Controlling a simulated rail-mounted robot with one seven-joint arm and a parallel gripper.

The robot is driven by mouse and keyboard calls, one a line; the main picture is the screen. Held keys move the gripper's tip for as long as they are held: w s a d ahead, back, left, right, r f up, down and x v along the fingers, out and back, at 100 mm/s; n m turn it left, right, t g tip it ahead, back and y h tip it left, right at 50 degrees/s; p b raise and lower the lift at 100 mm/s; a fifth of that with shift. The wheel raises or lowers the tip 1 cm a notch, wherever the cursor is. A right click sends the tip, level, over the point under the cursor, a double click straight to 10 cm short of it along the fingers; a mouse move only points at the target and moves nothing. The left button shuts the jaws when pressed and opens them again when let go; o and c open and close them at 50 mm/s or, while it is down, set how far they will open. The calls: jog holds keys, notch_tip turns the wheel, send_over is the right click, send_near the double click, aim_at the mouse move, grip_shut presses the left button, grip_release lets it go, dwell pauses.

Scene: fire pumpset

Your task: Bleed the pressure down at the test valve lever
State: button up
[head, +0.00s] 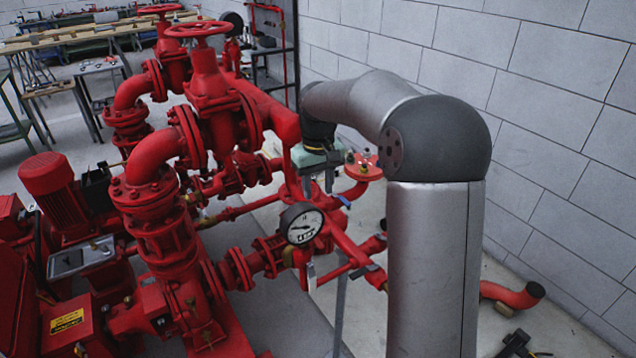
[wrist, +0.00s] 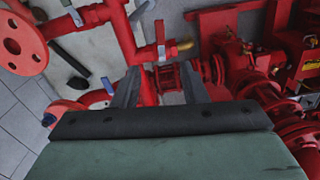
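My gripper (head: 318,186) hangs fingers-down above the red pipework, right of the upright valve and above the pressure gauge (head: 301,223). In the wrist view its two fingers (wrist: 158,75) stand apart with nothing between them. Several small valve levers are near: a blue one (head: 345,201) just below right of the fingers, a pale metal one (head: 311,276) below the gauge, and a grey-blue one (head: 364,270) on the lower pipe. I cannot tell which is the test valve lever.
A red valve with a handwheel (head: 197,30) and thick flanged pipes stand left of my gripper. A red round flange (head: 365,165) is close on its right. A block wall (head: 545,120) runs along the right. Workbenches (head: 80,40) stand at the far left.

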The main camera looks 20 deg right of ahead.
jog(key=shift+r, duration=0.55)
